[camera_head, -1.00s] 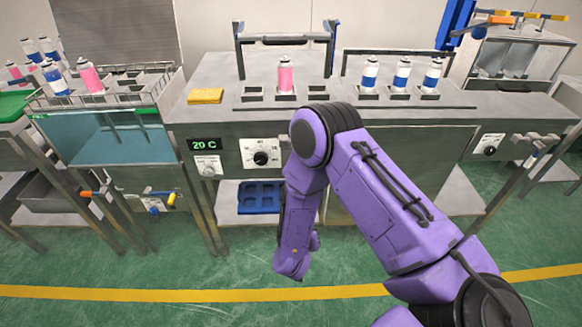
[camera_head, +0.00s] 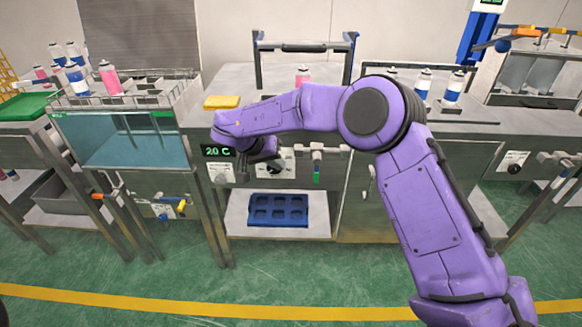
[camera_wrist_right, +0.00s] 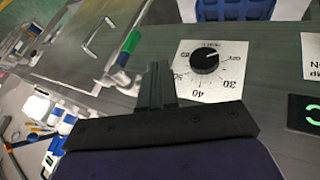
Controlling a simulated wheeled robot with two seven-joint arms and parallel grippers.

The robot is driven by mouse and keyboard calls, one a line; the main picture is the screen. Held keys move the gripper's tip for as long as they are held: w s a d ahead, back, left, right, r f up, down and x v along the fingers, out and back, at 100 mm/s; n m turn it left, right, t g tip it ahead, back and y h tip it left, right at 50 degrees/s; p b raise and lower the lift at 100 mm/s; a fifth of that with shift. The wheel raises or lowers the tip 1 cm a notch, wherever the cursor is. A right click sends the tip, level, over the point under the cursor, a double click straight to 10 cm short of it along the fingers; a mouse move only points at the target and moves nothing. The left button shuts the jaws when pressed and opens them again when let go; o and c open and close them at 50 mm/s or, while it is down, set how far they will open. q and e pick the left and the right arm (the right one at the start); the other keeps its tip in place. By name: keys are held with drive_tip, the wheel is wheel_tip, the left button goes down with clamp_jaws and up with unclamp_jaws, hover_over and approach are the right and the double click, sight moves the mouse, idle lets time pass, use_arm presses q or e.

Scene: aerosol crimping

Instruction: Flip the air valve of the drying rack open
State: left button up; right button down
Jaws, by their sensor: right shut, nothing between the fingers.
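My right gripper (camera_head: 266,153) is in front of the middle bench's control panel, beside the dial (camera_head: 276,166). Its dark fingers (camera_wrist_right: 157,84) are shut and empty in the right wrist view. The dial also shows there (camera_wrist_right: 205,60), just beyond the fingers. A valve with a green handle (camera_head: 316,174) is on the bench front, right of the gripper; its handle hangs down. The green handle also shows in the wrist view (camera_wrist_right: 129,47). Other valves have an orange handle (camera_head: 97,196) and a yellow handle (camera_head: 181,206) under the water bath. I cannot tell which valve belongs to the drying rack. My left gripper is not in view.
The water bath (camera_head: 120,150) stands left of the bench. A yellow cloth (camera_head: 221,102) and spray cans, one pink (camera_head: 303,75), are on the bench top. A blue tray (camera_head: 278,210) sits on the shelf below. The floor in front is clear.

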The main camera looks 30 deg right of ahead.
sight(316, 168)
drive_tip(key=s+d+f, duration=0.1)
drive_tip(key=d+f, duration=0.6)
drive_tip(key=d, duration=0.1)
drive_tip(key=shift+s+d+b, duration=0.2)
drive_tip(key=shift+d+b, duration=0.05)
drive_tip(key=shift+b, duration=0.1)
